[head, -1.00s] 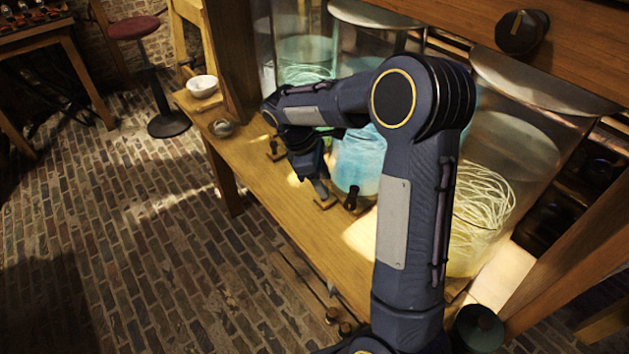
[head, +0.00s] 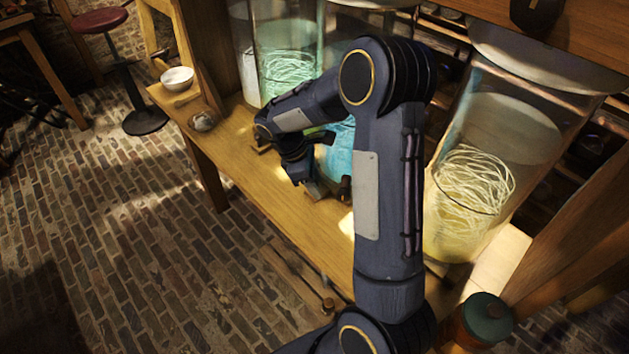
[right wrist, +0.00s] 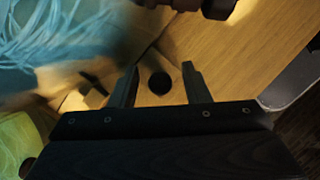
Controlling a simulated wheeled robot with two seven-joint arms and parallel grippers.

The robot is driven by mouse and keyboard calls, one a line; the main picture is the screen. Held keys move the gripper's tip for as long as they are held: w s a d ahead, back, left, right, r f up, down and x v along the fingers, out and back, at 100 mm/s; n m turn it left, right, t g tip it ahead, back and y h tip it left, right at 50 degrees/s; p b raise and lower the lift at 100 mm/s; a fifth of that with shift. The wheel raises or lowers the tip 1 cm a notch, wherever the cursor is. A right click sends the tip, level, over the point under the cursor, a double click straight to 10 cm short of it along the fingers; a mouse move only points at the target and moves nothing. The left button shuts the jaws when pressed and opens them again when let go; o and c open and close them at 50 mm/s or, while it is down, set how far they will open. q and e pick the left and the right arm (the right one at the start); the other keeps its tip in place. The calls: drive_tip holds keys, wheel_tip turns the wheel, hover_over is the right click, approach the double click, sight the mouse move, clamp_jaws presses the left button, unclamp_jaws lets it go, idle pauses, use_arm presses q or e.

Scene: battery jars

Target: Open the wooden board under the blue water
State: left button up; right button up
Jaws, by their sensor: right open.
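The jar of blue water (head: 335,152) stands on the wooden bench, partly hidden behind my right arm. It also shows blurred in the right wrist view (right wrist: 60,40). My right gripper (head: 312,188) is low over the bench in front of this jar, pointing down. In the right wrist view the gripper (right wrist: 158,88) is open, with a dark round knob-like spot (right wrist: 160,83) between its fingers and no visible contact. A dark upright knob (head: 345,188) stands just right of the gripper in the head view. The board's outline under the jar is mostly hidden. My left gripper is out of view.
A green-tinted jar (head: 287,70) stands left of the blue one and a yellow one (head: 470,190) right. A white bowl (head: 177,78) and a small grey pot (head: 203,121) sit at the bench's left end. The brick floor (head: 130,250) in front is open.

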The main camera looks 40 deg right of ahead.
clamp_jaws()
drive_tip(key=shift+a, duration=0.15)
